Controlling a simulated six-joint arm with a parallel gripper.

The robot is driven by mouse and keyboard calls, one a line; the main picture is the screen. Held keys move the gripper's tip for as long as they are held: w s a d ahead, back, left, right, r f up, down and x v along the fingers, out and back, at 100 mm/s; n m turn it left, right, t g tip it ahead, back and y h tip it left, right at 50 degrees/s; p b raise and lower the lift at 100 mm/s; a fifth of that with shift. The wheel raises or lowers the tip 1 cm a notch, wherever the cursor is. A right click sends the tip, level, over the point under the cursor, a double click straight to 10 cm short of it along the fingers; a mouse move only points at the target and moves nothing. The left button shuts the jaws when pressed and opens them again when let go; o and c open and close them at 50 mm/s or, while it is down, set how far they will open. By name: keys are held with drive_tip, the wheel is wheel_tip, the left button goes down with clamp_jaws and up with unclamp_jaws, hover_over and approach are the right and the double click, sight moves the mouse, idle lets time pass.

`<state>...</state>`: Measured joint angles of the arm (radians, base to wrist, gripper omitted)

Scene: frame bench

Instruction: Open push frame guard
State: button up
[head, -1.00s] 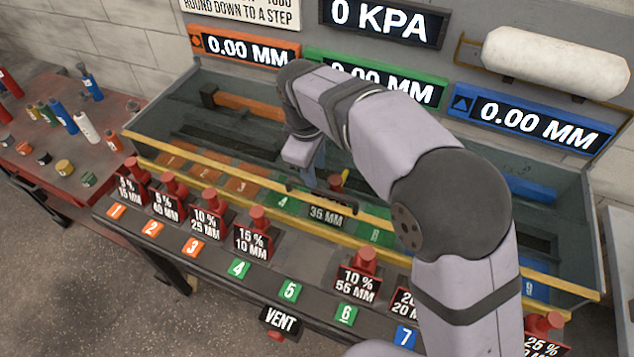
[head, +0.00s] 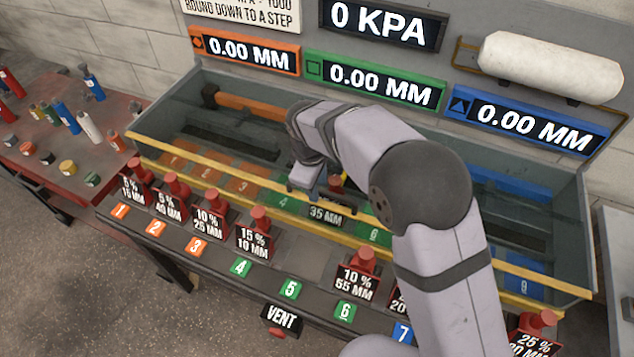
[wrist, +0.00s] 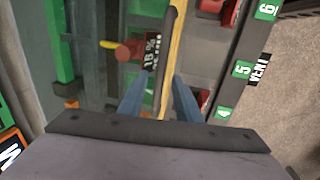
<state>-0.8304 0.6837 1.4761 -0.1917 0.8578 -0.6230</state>
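The guard is a clear panel with a yellow rail (head: 250,178) along the front of the bench trough. A dark handle bar runs along that rail and shows in the wrist view (wrist: 169,50). My gripper (head: 322,196) is at the rail near the 35 MM label (head: 325,215). In the wrist view my two blue-grey fingers (wrist: 160,92) stand apart on either side of the handle bar, with gaps visible. Contact with the bar cannot be told. The guard appears down across the trough front.
Behind the rail, a red piece with a yellow end (wrist: 128,48) sits in the trough. Red-capped pieces with labels, such as the 15 % one (head: 257,233), line the front shelf. A VENT control (head: 281,318) hangs below. A red side table (head: 70,165) holds several small bottles.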

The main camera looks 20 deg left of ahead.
clamp_jaws()
drive_tip(key=shift+w+p, duration=2.05)
drive_tip(key=shift+w, duration=4.1)
drive_tip(key=shift+r, duration=0.1)
unclamp_jaws()
wheel_tip(320, 180, up, 7)
drive_tip(key=s+b, duration=0.1)
drive_tip(key=b, duration=0.2)
drive_tip(key=shift+s, duration=0.25)
